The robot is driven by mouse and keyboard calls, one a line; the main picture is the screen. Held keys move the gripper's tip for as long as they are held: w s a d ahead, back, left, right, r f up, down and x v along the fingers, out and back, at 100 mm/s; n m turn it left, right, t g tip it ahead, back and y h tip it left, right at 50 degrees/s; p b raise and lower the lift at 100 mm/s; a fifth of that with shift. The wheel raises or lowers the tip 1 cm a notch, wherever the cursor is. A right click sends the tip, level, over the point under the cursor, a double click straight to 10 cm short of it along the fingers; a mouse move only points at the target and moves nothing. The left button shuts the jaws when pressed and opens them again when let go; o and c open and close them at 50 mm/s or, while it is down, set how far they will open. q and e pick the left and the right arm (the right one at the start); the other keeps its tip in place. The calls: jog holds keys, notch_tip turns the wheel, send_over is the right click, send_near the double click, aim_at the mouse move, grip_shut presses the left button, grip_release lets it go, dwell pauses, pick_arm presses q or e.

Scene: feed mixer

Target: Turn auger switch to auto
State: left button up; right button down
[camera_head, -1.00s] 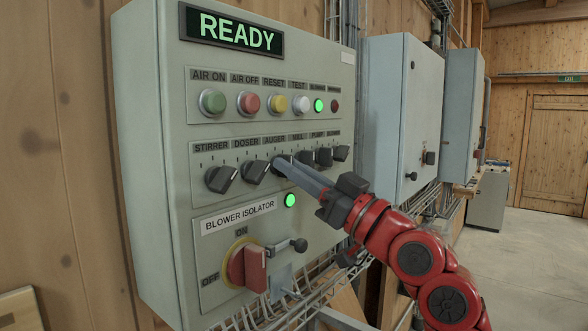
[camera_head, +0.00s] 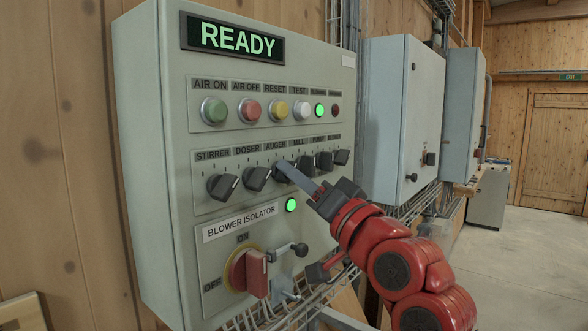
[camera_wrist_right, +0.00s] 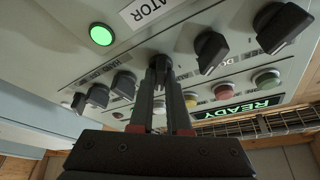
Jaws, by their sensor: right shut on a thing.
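The grey control panel (camera_head: 150,150) has a row of black rotary switches. The auger switch (camera_wrist_right: 159,66) is the third from the left in the head view, under the AUGER label (camera_head: 276,145). In the wrist view its dark knob stands between the fingertips of my right gripper (camera_wrist_right: 160,80). In the head view my right gripper (camera_head: 287,170) reaches in from the lower right and is shut on this knob, covering most of it. The exact pointer direction of the knob is hidden. My left gripper is not in view.
The doser switch (camera_head: 257,178) is close on the left and the mill switch (camera_head: 306,164) close on the right. A green lamp (camera_head: 291,205) glows just below. The red blower isolator handle (camera_head: 257,273) juts out lower down. The display (camera_head: 237,40) reads READY.

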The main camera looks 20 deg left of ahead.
jog(key=shift+m+h+p, duration=0.4)
jog(key=shift+m, duration=0.7)
jog(key=shift+t, duration=0.3)
jog(key=c, duration=0.9)
grip_release()
